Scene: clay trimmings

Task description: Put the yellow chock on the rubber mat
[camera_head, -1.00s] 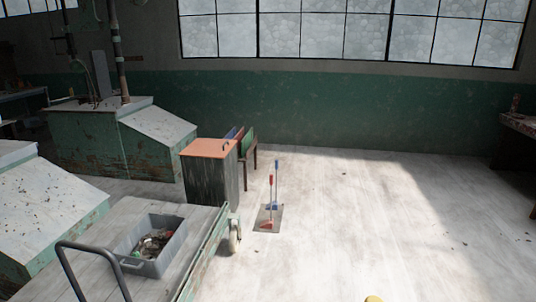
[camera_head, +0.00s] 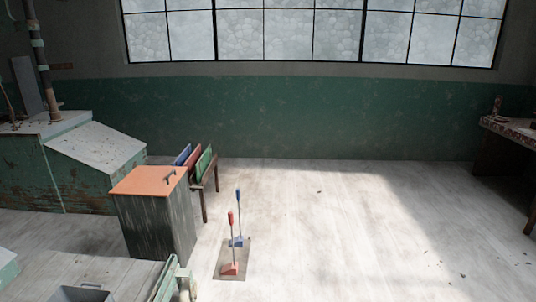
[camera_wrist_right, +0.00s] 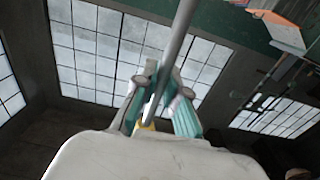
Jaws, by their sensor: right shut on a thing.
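The rubber mat (camera_head: 225,272) lies flat on the floor, low and left of centre in the head view. A red chock (camera_head: 229,268) and a blue chock (camera_head: 236,241) stand on it, each with an upright pole handle. My right gripper (camera_wrist_right: 160,72) is shut on a grey pole in the wrist view. A small yellow part of the yellow chock (camera_wrist_right: 146,126) shows behind the fingers; the rest is hidden. The right gripper and the yellow chock are outside the head view. My left gripper is not in view.
A cabinet with an orange top (camera_head: 150,181) stands left of the mat, with a rack of coloured boards (camera_head: 205,165) behind it. A cart edge with a grey bin (camera_head: 82,294) is at lower left. A bench (camera_head: 510,140) stands far right. Floor right of the mat is clear.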

